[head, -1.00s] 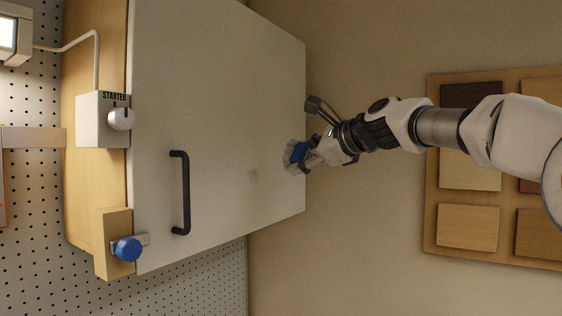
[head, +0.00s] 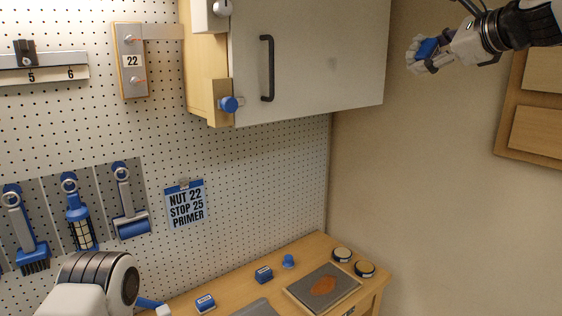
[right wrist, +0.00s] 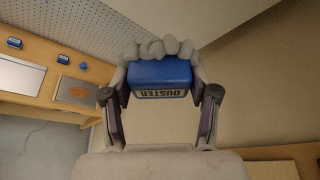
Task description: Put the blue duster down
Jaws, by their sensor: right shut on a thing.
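The blue duster (head: 428,47) is a small blue block with a row of grey tufts. It is held in the air at the upper right of the head view, to the right of the grey cabinet door. My right gripper (head: 434,56) is shut on it. In the right wrist view the duster (right wrist: 160,75) sits between both fingers of the gripper (right wrist: 159,86), its label "DUSTER" upside down and its tufts pointing away from me.
The wooden bench (head: 219,310) is far below, carrying blue blocks (head: 264,275), a blue cup-like piece (head: 288,261), two round tins (head: 342,255) and a framed grey plate (head: 323,288). The cabinet door (head: 310,60) is nearby. Tools hang on the pegboard (head: 270,180). A sample board (head: 535,110) is at right.

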